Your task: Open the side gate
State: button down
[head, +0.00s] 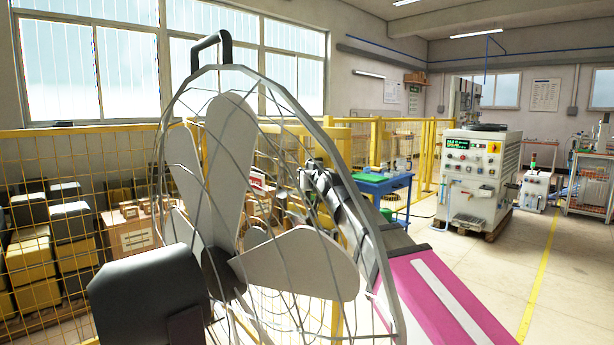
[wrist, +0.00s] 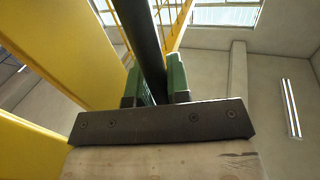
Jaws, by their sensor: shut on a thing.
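In the wrist view the two green finger pads of my gripper (wrist: 157,88) are closed around a dark upright bar (wrist: 145,35), which looks like a handle. A broad yellow panel (wrist: 70,45), apparently part of the gate or its frame, stands just left of the bar. In the head view my arm reaches toward the yellow mesh fencing, and my gripper is mostly hidden behind the fan's wire cage. Yellow gate or fence posts (head: 376,142) show behind it. I cannot tell from the head view how far the side gate stands open.
A large caged fan (head: 230,150) blocks much of the head view. Stacked yellow and black bins (head: 35,260) and cartons stand behind the left mesh. A blue table (head: 385,183) and a white machine cabinet (head: 475,170) stand beyond. The floor at right is clear, with a yellow line.

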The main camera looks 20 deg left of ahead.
jog(key=c, duration=1.1)
grip_release()
jog(key=shift+s+d+f, duration=0.1)
jog(key=shift+s+d, duration=0.05)
jog(key=shift+d, duration=0.1)
jog(key=v, duration=1)
jog(key=shift+s+d, duration=0.25)
jog(key=shift+s+d, duration=0.1)
